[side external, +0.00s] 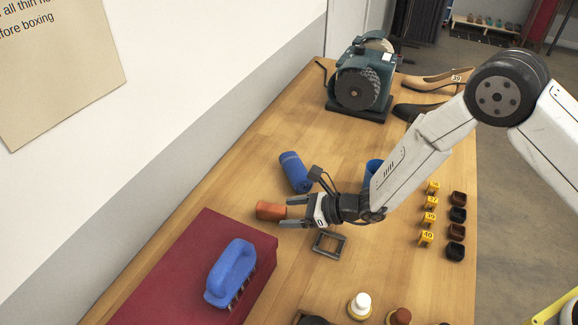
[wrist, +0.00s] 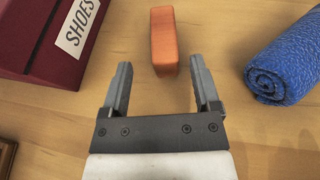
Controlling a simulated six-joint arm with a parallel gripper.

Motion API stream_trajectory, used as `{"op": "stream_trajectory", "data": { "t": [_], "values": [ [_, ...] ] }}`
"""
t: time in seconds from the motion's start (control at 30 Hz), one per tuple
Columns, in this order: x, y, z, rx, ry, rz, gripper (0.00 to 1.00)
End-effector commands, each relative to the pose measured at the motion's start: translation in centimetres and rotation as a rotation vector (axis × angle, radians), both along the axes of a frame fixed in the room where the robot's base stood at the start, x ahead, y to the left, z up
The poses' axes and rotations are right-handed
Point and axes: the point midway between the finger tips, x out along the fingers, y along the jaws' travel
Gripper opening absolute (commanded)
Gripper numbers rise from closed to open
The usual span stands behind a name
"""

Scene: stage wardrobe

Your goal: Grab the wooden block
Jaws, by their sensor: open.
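The wooden block (side external: 270,211) is orange-brown and lies on the wooden table. In the wrist view the block (wrist: 163,42) is ahead of my gripper, with its near end about level with the fingertips and between their lines. My gripper (side external: 287,212) is open and empty, low over the table beside the block. In the wrist view the two fingers (wrist: 160,72) are spread wide, with bare table between them. I cannot tell from the side view how far the fingers reach along the block.
A dark red shoe box (side external: 190,255) with a blue brush (side external: 231,270) on it stands left of the block. A rolled blue cloth (side external: 295,172) lies close on the other side. A grey square frame (side external: 329,243) lies nearby. A green grinding machine (side external: 360,82) stands at the back.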

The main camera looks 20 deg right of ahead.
Motion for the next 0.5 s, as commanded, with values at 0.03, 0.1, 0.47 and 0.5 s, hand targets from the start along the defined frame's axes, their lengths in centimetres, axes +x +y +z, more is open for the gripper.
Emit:
{"op": "stream_trajectory", "data": {
  "t": [0.03, 0.1, 0.47, 0.5],
  "values": [
    [0.1, 0.1, -0.1, 0.0, 0.0, 0.001, 0.79],
    [0.3, 0.4, -0.2, 0.0, 0.0, 0.001, 0.79],
    [2.3, 2.6, -1.5, -0.001, -0.001, 0.003, 0.79],
    [2.5, 2.9, -1.6, 0.0, 0.0, 0.002, 0.79]
  ]
}}
